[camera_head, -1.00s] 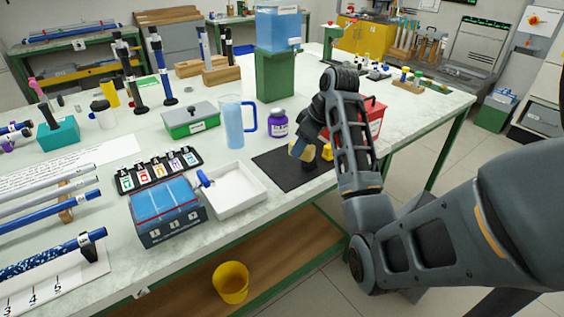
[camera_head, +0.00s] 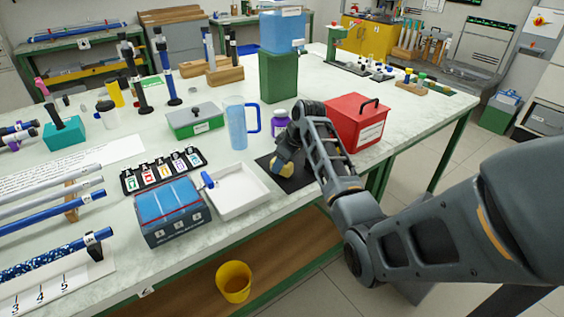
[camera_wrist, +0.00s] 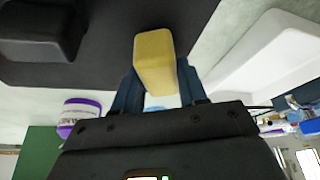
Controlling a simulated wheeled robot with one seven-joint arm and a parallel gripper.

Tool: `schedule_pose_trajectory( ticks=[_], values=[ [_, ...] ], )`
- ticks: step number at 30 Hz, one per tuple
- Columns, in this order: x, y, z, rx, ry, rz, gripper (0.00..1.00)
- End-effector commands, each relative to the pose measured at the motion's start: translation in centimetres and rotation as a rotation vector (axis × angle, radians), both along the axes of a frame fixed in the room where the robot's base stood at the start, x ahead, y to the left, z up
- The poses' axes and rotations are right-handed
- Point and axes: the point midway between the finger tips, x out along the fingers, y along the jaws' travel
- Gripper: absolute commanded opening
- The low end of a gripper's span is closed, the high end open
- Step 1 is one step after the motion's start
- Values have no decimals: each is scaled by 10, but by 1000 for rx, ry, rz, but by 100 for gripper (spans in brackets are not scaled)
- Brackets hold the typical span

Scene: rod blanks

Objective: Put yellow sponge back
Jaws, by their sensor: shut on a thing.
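My gripper (camera_head: 284,163) is shut on the yellow sponge (camera_head: 283,172). The wrist view shows the sponge (camera_wrist: 155,62) as a pale yellow block gripped between two dark fingers, jutting out beyond them. In the head view the gripper and sponge are over the left part of a black mat (camera_head: 303,181) near the front edge of the bench. My arm hides part of the mat. I cannot tell whether the sponge touches the mat.
A white tray (camera_head: 240,203) lies left of the mat. A purple jar (camera_head: 281,123) and a blue jug (camera_head: 238,125) stand behind it, a red box (camera_head: 355,122) to the right. In the wrist view a dark block (camera_wrist: 40,30) is on the mat.

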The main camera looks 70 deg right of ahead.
Motion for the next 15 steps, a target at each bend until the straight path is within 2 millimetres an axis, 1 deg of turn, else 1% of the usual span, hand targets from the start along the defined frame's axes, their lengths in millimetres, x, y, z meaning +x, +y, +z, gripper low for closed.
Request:
schedule_pose_trajectory(
  ticks=[7, 8, 15],
  values=[
    [0, 0, -3, 1, 0, 0, 17],
    [0, 0, -3, 1, 0, 1, 43],
    [0, 0, -3, 1, 1, 0, 66]
  ],
)
